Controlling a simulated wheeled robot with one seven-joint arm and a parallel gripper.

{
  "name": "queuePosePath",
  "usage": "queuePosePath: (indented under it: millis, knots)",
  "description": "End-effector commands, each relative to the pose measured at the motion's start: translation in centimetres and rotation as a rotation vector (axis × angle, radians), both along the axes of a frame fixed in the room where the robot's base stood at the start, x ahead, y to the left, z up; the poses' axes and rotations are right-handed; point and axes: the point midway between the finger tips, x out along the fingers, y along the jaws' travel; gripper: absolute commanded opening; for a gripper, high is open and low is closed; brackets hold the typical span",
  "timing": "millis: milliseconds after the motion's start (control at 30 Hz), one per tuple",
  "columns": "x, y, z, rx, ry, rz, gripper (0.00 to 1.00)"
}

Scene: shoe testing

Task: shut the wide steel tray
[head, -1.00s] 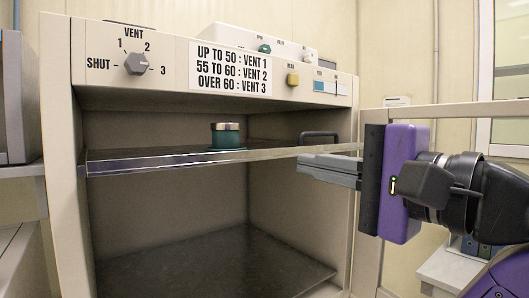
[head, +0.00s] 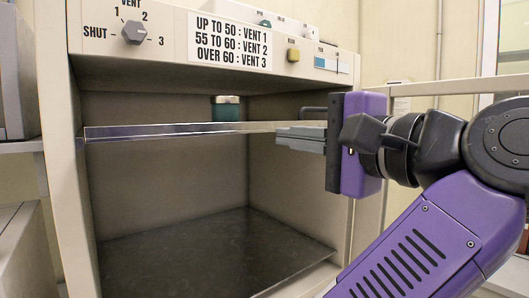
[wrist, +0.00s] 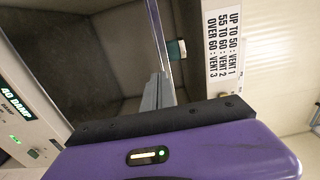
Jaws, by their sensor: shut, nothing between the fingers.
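The wide steel tray (head: 180,131) runs level across the upper part of the cabinet opening, seen almost edge-on. A teal pot (head: 227,108) with a metal top shows above its edge. In the wrist view the tray's bright edge (wrist: 156,35) and the pot (wrist: 176,50) also show. My gripper (head: 278,136) is shut and empty at the right part of the tray's front edge. Its fingertips (wrist: 159,76) are close to the edge; I cannot tell whether they touch. A dark loop handle (head: 314,111) shows just above the fingers, partly hidden.
The cabinet (head: 61,150) has a vent knob (head: 134,33) and a printed sign (head: 230,42) above the opening. A dark lower floor plate (head: 200,250) lies below the tray with open space between. A panel with a lit display (wrist: 18,100) shows in the wrist view.

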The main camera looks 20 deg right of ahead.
Motion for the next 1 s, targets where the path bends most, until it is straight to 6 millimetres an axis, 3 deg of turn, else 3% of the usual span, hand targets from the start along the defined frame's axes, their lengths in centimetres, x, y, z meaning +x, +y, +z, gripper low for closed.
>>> queuePosePath:
  millis: [200, 400, 867, 1000]
  knots:
    - [3.5, 1.3, 0.3, -0.001, 0.004, 0.005, 0.0]
    - [5.6, 1.9, 0.2, -0.002, 0.002, 0.003, 0.0]
    - [6.3, 2.1, 0.0, 0.0, 0.0, 0.001, 0.0]
    - [7.4, 2.5, 0.0, -0.002, 0.003, 0.003, 0.0]
